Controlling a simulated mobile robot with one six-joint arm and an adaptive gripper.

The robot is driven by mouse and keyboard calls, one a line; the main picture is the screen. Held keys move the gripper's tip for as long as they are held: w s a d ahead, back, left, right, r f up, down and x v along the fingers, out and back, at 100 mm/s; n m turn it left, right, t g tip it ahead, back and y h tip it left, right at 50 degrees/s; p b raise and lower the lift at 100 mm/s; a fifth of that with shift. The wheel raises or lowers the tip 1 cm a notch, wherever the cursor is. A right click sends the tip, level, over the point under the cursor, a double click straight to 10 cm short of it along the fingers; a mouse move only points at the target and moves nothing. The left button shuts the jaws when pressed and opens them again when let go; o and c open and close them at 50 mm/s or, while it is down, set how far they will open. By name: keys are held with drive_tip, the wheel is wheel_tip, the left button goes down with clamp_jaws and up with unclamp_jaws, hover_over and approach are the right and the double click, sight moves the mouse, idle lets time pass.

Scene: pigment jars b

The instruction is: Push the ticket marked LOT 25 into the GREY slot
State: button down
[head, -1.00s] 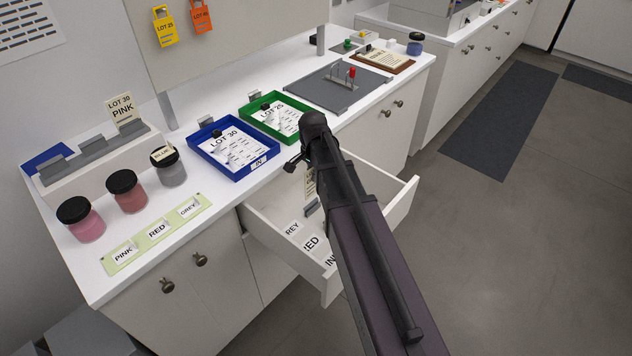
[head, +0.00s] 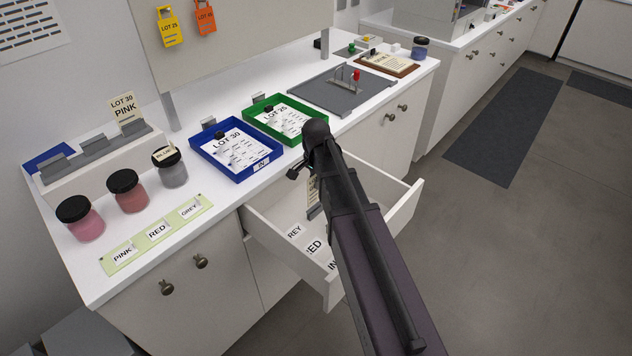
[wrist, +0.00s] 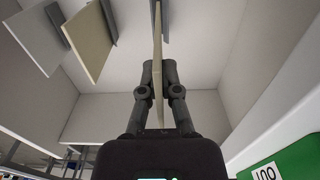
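My gripper (wrist: 158,72) is inside the open drawer, with its fingers closed on either side of a thin cream ticket (wrist: 158,30), seen edge-on. Its writing cannot be read in the wrist view. In the head view my arm hides the gripper's tips. Part of a cream ticket (head: 312,188) shows beside my arm, above a grey holder (head: 313,212). Partly hidden labels lie on the drawer floor, among them one ending in REY (head: 294,231). Another cream ticket (wrist: 88,38) stands in a grey holder at the upper left of the wrist view.
The drawer front (head: 402,208) stands out from the counter. Above it are a blue LOT 30 tray (head: 238,176) and a green LOT 25 tray (head: 290,141). Three jars (head: 128,191) stand left, before a rack (head: 90,165) holding a LOT 30 PINK ticket (head: 123,108).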

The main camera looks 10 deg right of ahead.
sight(316, 196)
drive_tip(key=shift+f+b, duration=1)
drive_tip(key=shift+f, duration=0.25)
drive_tip(key=shift+f+b, duration=2.1)
drive_tip(key=c, duration=0.7)
unclamp_jaws()
drive_tip(key=shift+r, duration=0.15)
drive_tip(key=shift+r+p, duration=2.95)
drive_tip(key=shift+p, duration=0.15)
drive_tip(key=shift+s, duration=0.1)
